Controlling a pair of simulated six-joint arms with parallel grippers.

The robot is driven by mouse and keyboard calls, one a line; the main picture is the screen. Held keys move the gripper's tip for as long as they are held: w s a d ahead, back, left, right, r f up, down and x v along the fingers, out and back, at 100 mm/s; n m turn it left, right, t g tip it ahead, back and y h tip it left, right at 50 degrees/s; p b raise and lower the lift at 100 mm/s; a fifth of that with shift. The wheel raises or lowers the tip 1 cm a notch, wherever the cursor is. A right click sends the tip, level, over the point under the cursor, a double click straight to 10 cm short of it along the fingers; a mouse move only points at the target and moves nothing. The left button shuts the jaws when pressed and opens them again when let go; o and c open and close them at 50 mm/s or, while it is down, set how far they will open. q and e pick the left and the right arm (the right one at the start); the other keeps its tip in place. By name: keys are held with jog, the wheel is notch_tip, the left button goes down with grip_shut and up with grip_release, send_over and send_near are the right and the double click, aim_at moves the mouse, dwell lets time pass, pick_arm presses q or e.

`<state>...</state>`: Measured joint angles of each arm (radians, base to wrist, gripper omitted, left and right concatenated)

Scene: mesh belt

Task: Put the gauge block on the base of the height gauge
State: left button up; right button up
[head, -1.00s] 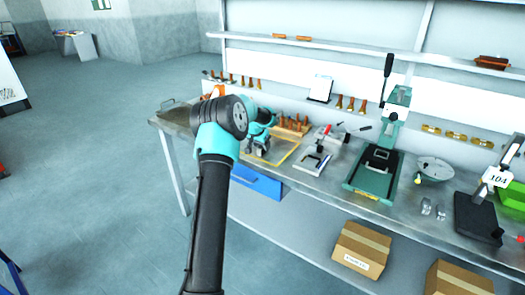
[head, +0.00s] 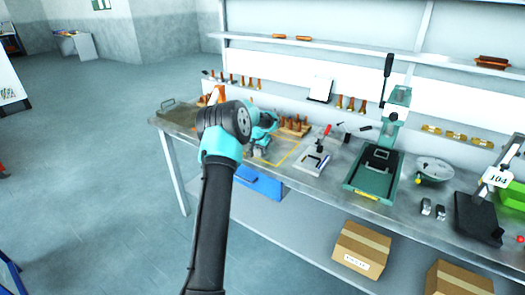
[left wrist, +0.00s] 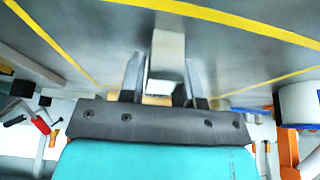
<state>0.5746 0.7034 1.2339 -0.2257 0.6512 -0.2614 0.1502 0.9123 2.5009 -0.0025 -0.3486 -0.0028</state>
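My left arm reaches over the bench, and my left gripper (head: 262,140) is low at the yellow-taped area, small and partly hidden by its own wrist. In the left wrist view, a pale grey metal block (left wrist: 166,55) lies between the two spread fingers of the left gripper (left wrist: 162,78); it looks like the gauge block. It nearly fills the gap, but I cannot tell whether both fingers touch it. What looks like the height gauge, with a dark flat base (head: 477,220) and a column bearing a "104" sign (head: 497,177), stands at the right. My right gripper is not in view.
A green press (head: 375,172) stands mid-bench, between the taped area and the dark base. A fixture with a red handle (head: 313,160), a round grey dish (head: 433,168) and two small metal pieces (head: 433,209) also stand on the bench. Wooden-handled tools (head: 295,124) are behind.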

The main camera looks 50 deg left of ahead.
pick_arm(q)
grip_shut()
jog(key=shift+r, duration=0.15)
jog(key=shift+r, duration=1.3)
jog(key=shift+s+d+r, duration=0.25)
jog(key=shift+r, duration=0.2)
jog(key=s+d+r, duration=0.1)
jog(key=s+d, duration=0.9)
jog(key=d, duration=0.1)
jog(key=shift+d+r, duration=0.15)
jog(key=shift+d, duration=0.1)
jog(key=shift+d, duration=0.1)
jog(key=w+d+f+m+h, duration=0.1)
jog(key=w+d+m, duration=0.2)
jog(key=d, duration=1.6)
jog(key=w+d+f+m+h, duration=0.1)
jog(key=w+d+m, duration=0.2)
jog(key=d, duration=1.7)
jog(key=shift+w+f+h, duration=0.2)
jog(key=shift+w+h, duration=0.05)
jog(key=shift+h, duration=0.05)
